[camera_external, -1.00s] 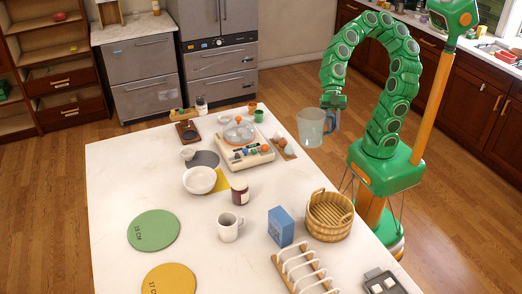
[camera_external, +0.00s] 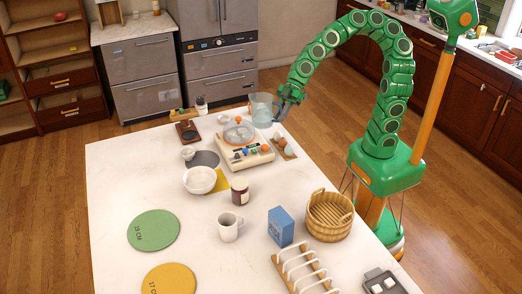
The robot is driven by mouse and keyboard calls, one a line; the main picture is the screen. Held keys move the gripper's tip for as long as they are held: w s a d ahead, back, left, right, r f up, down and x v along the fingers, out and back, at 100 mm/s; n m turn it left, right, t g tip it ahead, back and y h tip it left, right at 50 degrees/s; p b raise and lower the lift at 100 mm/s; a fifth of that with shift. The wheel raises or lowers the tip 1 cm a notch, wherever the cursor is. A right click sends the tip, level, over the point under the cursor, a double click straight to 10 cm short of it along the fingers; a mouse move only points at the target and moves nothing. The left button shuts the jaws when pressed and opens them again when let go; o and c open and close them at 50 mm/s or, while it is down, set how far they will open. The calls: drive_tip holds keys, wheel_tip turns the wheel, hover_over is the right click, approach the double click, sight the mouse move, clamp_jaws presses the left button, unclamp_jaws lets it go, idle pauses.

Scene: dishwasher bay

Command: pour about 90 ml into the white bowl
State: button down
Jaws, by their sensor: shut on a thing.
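The white bowl (camera_external: 200,181) stands on the white table, partly over a yellow mat (camera_external: 221,184) and near a dark grey round mat (camera_external: 206,158). My gripper (camera_external: 279,110) is shut on a clear jug (camera_external: 261,108) at the table's far right corner. The jug looks upright, above and behind the cream appliance, well to the right of and beyond the bowl. The liquid in the jug is too small to make out. The bowl's inside looks white, and I cannot tell whether it holds anything.
A cream appliance (camera_external: 247,153) with a clear dome stands between jug and bowl. A dark red jar (camera_external: 240,191), white mug (camera_external: 229,227), blue box (camera_external: 281,226) and wicker basket (camera_external: 329,216) stand nearer. Left of the bowl the table (camera_external: 128,178) is clear.

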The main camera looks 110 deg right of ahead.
sight(257, 117)
drive_tip(key=w+d+m, duration=0.1)
drive_tip(key=w, duration=0.1)
drive_tip(key=w+d+h, duration=0.1)
drive_tip(key=d, duration=0.1)
drive_tip(key=w+d+r+m, duration=0.1)
drive_tip(key=w, duration=0.1)
drive_tip(key=shift+w+d+m+t+h, duration=0.2)
drive_tip(key=shift+w+m+t+h, duration=0.1)
drive_tip(key=shift+w+h, duration=0.1)
drive_tip(key=w+a+r+m+h, duration=0.1)
drive_tip(key=w+r+m+h, duration=0.1)
drive_tip(key=w, duration=0.6)
drive_tip(key=w+a+r+m+h, duration=0.1)
drive_tip(key=w+r+m+h, duration=0.15)
drive_tip(key=w, duration=0.65)
drive_tip(key=w+a+m, duration=0.1)
drive_tip(key=w+a, duration=0.7)
drive_tip(key=a, duration=0.3)
drive_tip(key=w+a+f, duration=0.2)
drive_tip(key=a, duration=0.7)
drive_tip(key=w+a+f, duration=0.2)
drive_tip(key=w+a, duration=0.1)
drive_tip(key=a, duration=0.7)
drive_tip(key=f, duration=1)
drive_tip(key=shift+s+d+f, duration=0.2)
drive_tip(key=shift+f, duration=0.05)
drive_tip(key=shift+d+r, duration=0.1)
drive_tip(key=shift+d, duration=0.05)
